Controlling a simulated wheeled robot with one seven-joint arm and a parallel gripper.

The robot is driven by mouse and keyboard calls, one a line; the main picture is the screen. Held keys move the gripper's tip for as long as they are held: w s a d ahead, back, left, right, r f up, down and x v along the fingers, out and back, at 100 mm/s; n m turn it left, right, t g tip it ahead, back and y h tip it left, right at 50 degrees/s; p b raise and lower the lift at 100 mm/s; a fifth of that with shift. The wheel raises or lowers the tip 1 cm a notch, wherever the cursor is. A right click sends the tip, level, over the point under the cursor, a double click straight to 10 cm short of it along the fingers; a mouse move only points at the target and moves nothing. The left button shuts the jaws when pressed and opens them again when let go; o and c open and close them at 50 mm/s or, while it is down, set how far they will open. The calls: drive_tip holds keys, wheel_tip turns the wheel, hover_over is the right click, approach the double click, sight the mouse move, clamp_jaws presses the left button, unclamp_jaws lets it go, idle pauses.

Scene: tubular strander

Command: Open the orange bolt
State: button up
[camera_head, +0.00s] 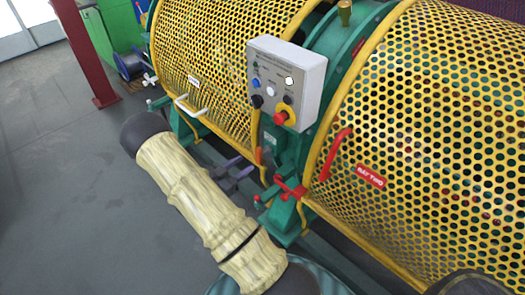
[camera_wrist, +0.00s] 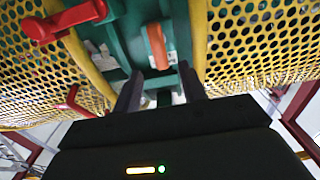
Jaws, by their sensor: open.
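The orange bolt (camera_wrist: 157,46) shows in the wrist view as an upright orange bar on a green frame, between the two yellow mesh guards. In the head view an orange-red piece (camera_head: 259,156), likely the same bolt, sits at the guard's edge below the control box. My gripper (camera_wrist: 160,88) is open and empty, with its two dark fingers apart and pointing toward the green frame. The bolt lies beyond the fingertips, roughly in line with the gap. In the head view my gripper (camera_head: 243,171) is low beside the frame, partly hidden by my arm.
A grey control box (camera_head: 287,80) with a red knob stands above the frame. A red lever (camera_head: 290,188) and a red handle (camera_head: 336,153) are to the right. Clear floor (camera_head: 75,190) lies left.

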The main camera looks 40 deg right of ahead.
sight(256, 155)
drive_tip(key=d, duration=0.6)
drive_tip(key=w+d, duration=0.1)
drive_tip(key=d, duration=0.1)
drive_tip(key=shift+d, duration=0.4)
drive_tip(key=shift+s+d, duration=0.1)
drive_tip(key=shift+d, duration=0.55)
clamp_jaws()
